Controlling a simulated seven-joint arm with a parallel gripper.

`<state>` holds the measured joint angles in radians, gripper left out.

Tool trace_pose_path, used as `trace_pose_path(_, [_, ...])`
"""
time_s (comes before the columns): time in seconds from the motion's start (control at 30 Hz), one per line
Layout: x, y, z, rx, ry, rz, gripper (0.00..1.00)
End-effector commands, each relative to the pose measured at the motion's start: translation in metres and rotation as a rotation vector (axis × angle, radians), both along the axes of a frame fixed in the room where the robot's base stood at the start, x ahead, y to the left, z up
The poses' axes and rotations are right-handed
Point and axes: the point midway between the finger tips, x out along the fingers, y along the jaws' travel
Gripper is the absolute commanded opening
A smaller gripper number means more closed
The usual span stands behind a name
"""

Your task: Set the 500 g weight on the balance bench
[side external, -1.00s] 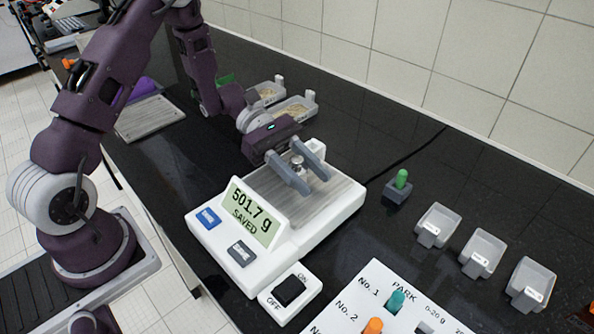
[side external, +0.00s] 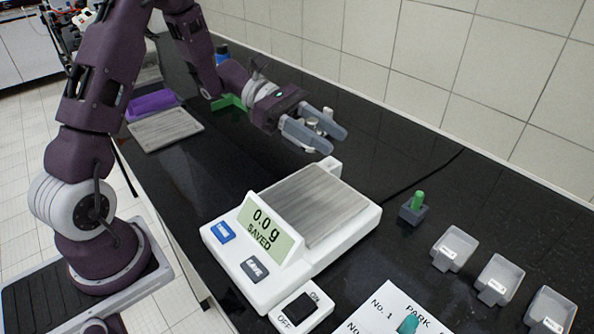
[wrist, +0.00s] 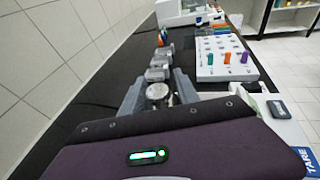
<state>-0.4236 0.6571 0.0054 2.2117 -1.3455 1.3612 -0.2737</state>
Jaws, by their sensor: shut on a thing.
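The 500 g weight (side external: 314,124) is a small silvery metal piece. It is between the fingers of my gripper (side external: 335,140), which is shut on it and holds it raised behind the white balance (side external: 350,225). The fingers partly hide the weight in the side view. In the wrist view, the round top of the weight (wrist: 157,91) shows between the fingers. The balance's grey pan (side external: 310,208) is bare, and its display (side external: 268,227) reads 0.0 g SAVED. The black bench (side external: 190,170) runs under everything.
A green-topped piece in a dark holder (side external: 413,212) and several grey trays (side external: 455,248) stand right of the balance. A white PARK card (side external: 375,318) and an on/off switch box (side external: 300,308) are in front. A grey plate (side external: 165,130) lies at left, with clear bench between it and the balance.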

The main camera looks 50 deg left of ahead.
Motion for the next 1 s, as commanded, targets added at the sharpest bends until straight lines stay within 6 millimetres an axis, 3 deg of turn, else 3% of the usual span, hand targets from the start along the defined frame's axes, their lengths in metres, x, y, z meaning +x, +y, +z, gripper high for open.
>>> trace_pose_path(0.2, [0.037,0.082,-0.034,0.003,0.01,0.345,0.0])
trace_pose_path(0.3, [0.044,0.112,-0.047,0.017,0.015,0.454,0.0])
trace_pose_path(0.4, [0.046,0.127,-0.056,0.026,0.019,0.508,0.0])
trace_pose_path(0.83, [0.046,0.13,-0.14,0.028,0.021,0.519,0.0])
trace_pose_path(1.0, [0.046,0.13,-0.155,0.029,0.017,0.519,0.0])
